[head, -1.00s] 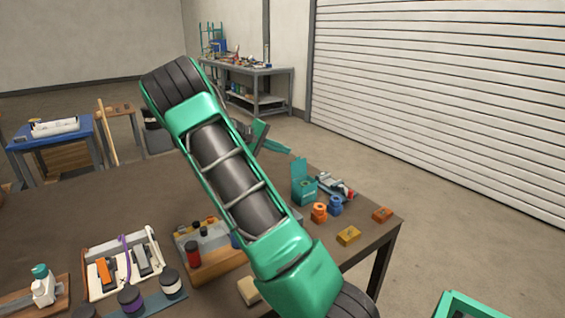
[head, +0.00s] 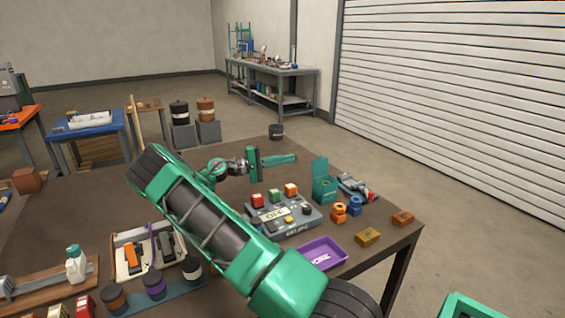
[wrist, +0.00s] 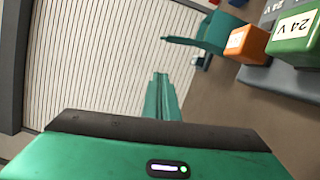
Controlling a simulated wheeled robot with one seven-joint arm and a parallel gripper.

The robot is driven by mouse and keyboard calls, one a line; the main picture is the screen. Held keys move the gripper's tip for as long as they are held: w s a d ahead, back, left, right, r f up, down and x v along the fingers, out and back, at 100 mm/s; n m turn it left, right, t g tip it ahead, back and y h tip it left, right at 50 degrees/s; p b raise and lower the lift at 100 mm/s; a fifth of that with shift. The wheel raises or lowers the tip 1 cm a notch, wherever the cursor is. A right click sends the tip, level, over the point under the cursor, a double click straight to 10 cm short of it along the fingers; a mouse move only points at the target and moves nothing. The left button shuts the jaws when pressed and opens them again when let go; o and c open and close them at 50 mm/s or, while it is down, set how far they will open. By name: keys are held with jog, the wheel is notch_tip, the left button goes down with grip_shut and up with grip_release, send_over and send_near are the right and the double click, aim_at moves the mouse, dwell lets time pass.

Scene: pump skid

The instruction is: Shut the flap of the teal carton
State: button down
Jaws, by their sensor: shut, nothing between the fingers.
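The teal carton (head: 325,189) stands near the far right edge of the brown table. Its flap (head: 320,167) stands up, open, at the carton's far side. The carton also shows in the wrist view (wrist: 222,33), with the flap (wrist: 180,41) sticking out to the left. My gripper (head: 294,158) is shut and empty, to the left of the flap in the head view with a gap between. In the wrist view my closed fingers (wrist: 160,76) point up the picture, below and left of the flap, apart from it.
A grey control box (head: 285,218) with coloured blocks sits left of the carton. A purple tray (head: 320,254) is nearer.

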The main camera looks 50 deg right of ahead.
aim_at(320, 166)
jog(key=s+d+r, duration=0.1)
jog(key=s+d, duration=0.3)
jog(key=s, duration=0.3)
jog(key=shift+s+d, duration=0.2)
jog(key=shift+d, duration=0.15)
